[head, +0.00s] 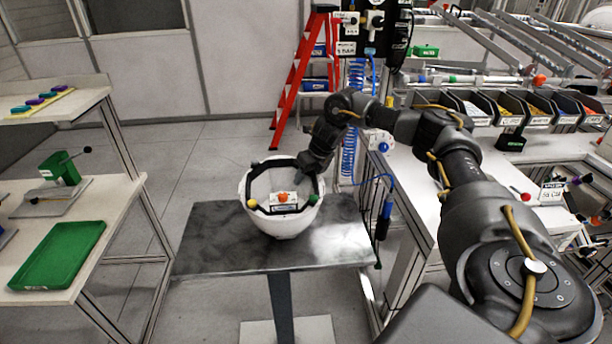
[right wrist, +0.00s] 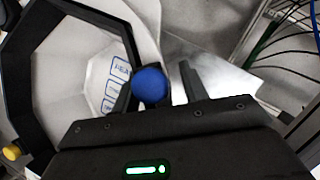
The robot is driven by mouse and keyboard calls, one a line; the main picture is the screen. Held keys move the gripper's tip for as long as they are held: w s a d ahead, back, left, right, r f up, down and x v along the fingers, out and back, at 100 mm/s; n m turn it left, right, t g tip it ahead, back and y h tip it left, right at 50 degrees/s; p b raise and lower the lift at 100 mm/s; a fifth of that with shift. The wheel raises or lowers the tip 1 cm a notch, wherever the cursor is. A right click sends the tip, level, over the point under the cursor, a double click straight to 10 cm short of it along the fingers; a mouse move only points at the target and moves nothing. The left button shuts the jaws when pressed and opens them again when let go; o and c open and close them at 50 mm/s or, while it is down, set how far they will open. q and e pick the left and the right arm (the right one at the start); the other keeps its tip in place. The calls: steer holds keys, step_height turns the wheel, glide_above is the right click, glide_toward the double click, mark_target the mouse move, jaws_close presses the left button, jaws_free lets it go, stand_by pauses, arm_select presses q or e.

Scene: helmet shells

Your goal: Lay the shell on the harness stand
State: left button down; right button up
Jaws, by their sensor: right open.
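The white bowl-shaped shell (head: 283,222) stands open side up on a grey metal-topped table (head: 205,245). A black many-sided frame (head: 270,161) runs around its rim, also seen in the right wrist view (right wrist: 18,58). I cannot tell whether this frame is part of the harness stand. Small yellow, orange and green knobs sit around the frame. My right gripper (head: 306,174) is at the shell's right rim. In the right wrist view its fingers are open, on either side of a blue ball (right wrist: 150,84); whether they touch it is unclear. My left gripper is out of view.
A shelf unit with a green tray (head: 60,254) and a green device (head: 60,168) stands at the left. A workbench with dark bins (head: 517,105) is at the right, close to my right arm. A red ladder (head: 297,80) stands behind. The tabletop around the shell is clear.

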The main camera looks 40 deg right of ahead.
steer(key=v, duration=1.2)
steer(key=shift+r, duration=0.15)
